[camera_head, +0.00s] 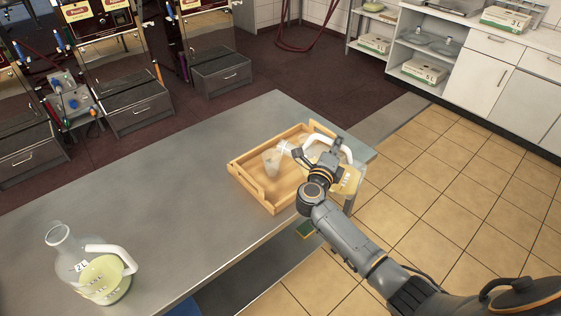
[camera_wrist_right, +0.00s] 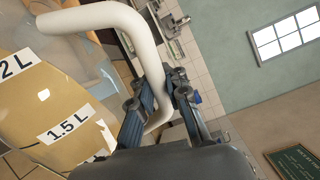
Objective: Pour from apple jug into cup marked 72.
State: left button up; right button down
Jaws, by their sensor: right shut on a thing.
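My right gripper (camera_head: 318,158) is shut on the white handle of a clear jug (camera_head: 349,179) with amber liquid, at the right end of the tray. In the right wrist view the handle runs between the fingers (camera_wrist_right: 160,88), and the jug (camera_wrist_right: 60,105) shows 2 L and 1.5 L marks. The jug looks tilted in the wrist view, but that camera is itself turned. A clear cup (camera_head: 271,161) stands in the wooden tray (camera_head: 272,194), with more clear cupware near the gripper, partly hidden. No number on a cup is readable. My left gripper is not in view.
A second jug (camera_head: 97,270) with pale yellow-green liquid stands at the table's near left. The metal table (camera_head: 170,205) is clear between it and the tray. Dispensing machines (camera_head: 105,50) stand behind; white cabinets (camera_head: 480,80) stand at the back right.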

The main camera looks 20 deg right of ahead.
jog(key=shift+w+r, duration=0.1)
jog(key=shift+r, duration=0.1)
jog(key=shift+w+a+r+p, duration=0.1)
jog(key=shift+a+p, duration=0.1)
jog(key=shift+p, duration=0.15)
jog(key=shift+w+a+n, duration=0.15)
jog(key=shift+a+n, duration=0.05)
jog(key=shift+n, duration=0.3)
jog(key=shift+w+a+r+p, duration=0.1)
jog(key=shift+w+r+p, duration=0.1)
jog(key=shift+r+p, duration=0.45)
jog(key=shift+w+a+n+p, duration=0.1)
jog(key=shift+a+n+p, duration=0.05)
jog(key=shift+n+p, duration=0.3)
jog(key=shift+w+a+r+p, duration=0.15)
jog(key=shift+r+p, duration=0.15)
jog(key=shift+p, duration=0.25)
jog(key=shift+r+n, duration=0.1)
jog(key=shift+n, duration=0.15)
